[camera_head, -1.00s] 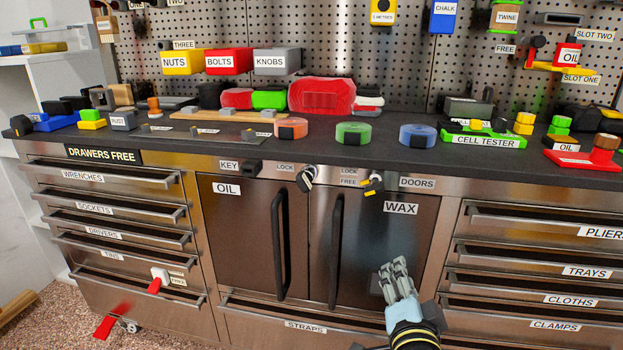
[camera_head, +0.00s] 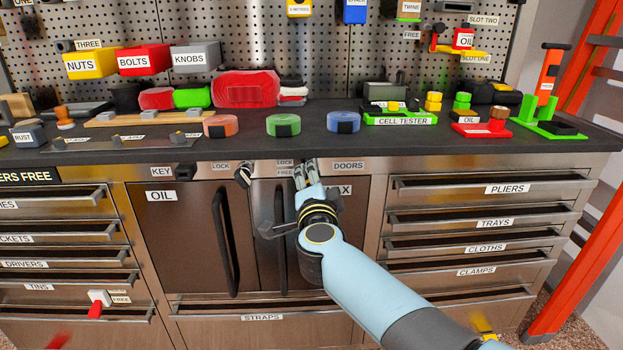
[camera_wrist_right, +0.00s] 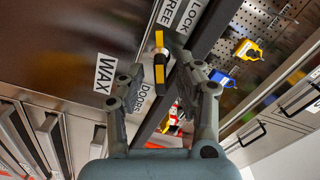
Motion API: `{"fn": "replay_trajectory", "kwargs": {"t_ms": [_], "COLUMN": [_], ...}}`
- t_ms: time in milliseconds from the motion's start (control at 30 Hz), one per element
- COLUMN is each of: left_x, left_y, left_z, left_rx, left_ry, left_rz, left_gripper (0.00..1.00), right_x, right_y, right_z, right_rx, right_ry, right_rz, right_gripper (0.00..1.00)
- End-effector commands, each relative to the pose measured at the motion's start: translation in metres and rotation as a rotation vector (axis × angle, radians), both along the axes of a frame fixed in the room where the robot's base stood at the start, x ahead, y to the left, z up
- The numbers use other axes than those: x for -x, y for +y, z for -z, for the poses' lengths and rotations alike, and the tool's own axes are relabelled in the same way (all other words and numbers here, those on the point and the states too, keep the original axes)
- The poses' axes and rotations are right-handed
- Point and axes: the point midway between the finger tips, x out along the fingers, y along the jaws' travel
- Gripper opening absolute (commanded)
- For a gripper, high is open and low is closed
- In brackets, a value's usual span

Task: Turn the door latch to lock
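The door latch (camera_wrist_right: 159,58) is a dark turn-piece with yellow ends, on the steel strip by the LOCK, FREE and DOORS labels. In the head view my right gripper (camera_head: 305,170) covers it. In the right wrist view my right gripper (camera_wrist_right: 160,75) is open, with one finger on each side of the latch; I cannot tell whether either touches it. The WAX door (camera_head: 345,240) is below, partly behind my right arm, and the OIL door (camera_head: 175,240) is to its left. Both look closed. My left gripper is not in view.
A second, dark-and-white latch (camera_head: 243,175) sits left of my gripper, near the KEY label. The dark worktop (camera_head: 330,145) juts out above the strip and holds tape rolls and a green cell tester (camera_head: 400,118). Black door handles (camera_head: 225,240) stand out from the doors.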

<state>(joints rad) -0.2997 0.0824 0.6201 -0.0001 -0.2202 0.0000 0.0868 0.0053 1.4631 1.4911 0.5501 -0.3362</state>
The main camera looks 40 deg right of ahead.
Motion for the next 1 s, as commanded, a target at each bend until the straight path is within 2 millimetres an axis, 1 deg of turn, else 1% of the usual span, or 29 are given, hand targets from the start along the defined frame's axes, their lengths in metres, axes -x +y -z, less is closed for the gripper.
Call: {"fn": "replay_trajectory", "kwargs": {"t_ms": [100,367,400,600,667,1000], "left_x": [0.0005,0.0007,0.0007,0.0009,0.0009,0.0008], "left_y": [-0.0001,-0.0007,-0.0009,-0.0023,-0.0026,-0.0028], "left_z": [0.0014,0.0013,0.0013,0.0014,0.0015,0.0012], "left_rx": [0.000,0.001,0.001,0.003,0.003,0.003], "left_ry": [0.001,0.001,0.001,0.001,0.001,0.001], "left_rz": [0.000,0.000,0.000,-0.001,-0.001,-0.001], "left_gripper": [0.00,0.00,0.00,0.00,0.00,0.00], "right_x": [-0.0069,-0.0083,-0.0083,-0.0081,-0.0081,-0.0081], "right_y": [-0.0041,-0.0051,-0.0051,-0.0049,-0.0049,-0.0049], "right_z": [0.0003,-0.0001,-0.0001,-0.0001,-0.0001,-0.0003], "right_rx": [0.001,0.001,0.001,0.001,0.001,-0.012], "right_ry": [0.001,0.001,0.001,0.001,0.001,-0.007], "right_rz": [0.000,0.000,0.000,0.000,0.000,0.000], "right_gripper": [0.35,0.35,0.33,0.07,0.00,0.00]}}
